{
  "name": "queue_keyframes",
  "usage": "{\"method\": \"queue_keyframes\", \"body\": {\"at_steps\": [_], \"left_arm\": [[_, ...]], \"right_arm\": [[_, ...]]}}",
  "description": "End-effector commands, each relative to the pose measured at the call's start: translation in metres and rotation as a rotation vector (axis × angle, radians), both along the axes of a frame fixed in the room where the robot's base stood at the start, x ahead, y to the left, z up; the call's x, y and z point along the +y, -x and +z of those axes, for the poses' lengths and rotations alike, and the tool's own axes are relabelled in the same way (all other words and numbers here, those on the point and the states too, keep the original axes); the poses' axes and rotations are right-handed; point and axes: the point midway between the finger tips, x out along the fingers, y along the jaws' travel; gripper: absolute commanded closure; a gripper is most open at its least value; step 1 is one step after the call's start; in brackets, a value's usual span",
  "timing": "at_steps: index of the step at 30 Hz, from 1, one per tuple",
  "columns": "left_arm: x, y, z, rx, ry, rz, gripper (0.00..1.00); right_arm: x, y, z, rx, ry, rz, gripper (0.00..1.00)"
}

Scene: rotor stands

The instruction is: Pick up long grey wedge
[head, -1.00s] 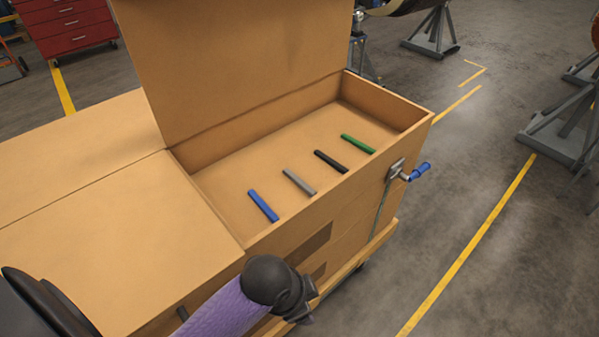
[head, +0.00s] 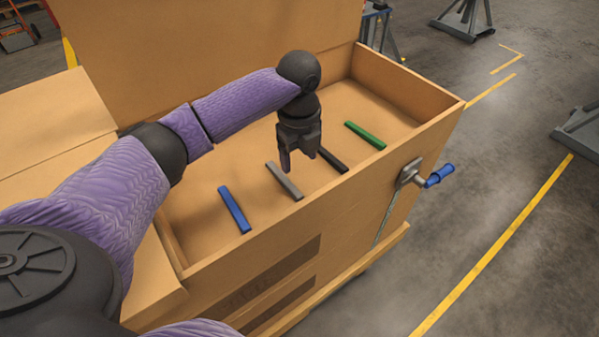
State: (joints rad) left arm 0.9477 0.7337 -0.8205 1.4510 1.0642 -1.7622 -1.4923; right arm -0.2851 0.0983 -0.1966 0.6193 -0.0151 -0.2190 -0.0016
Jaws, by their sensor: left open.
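The long grey wedge (head: 285,181) lies in the open wooden box (head: 278,240), between a blue wedge (head: 234,209) on its left and a black wedge (head: 333,160) on its right. My left gripper (head: 299,164) points down above the box, just over the gap between the grey and black wedges. It is open and empty, and its fingers cover part of the view near the grey wedge's far end. My right gripper does not show.
A green wedge (head: 366,135) lies further right in the box. The raised lid (head: 200,55) stands behind. A clamp with a blue handle (head: 438,175) sticks out from the box's right side. The floor to the right is mostly clear.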

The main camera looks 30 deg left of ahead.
Motion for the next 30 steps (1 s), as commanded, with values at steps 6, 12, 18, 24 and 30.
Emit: {"method": "queue_keyframes", "body": {"at_steps": [6, 12, 18, 24, 30], "left_arm": [[0.000, 0.001, -0.040, 0.002, 0.000, -0.002, 0.29], [-0.003, 0.005, -0.078, 0.003, 0.000, -0.003, 0.29], [-0.003, 0.005, -0.097, 0.000, -0.001, -0.002, 0.29], [-0.003, 0.004, -0.096, -0.001, -0.001, -0.002, 0.38], [-0.003, 0.004, -0.096, -0.001, -0.001, -0.002, 0.80]], "right_arm": [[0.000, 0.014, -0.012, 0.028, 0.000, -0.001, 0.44], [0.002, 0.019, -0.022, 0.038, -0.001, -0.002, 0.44], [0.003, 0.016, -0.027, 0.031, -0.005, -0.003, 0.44], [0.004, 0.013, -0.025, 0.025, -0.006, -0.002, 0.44], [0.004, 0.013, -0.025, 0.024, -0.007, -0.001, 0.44]]}}
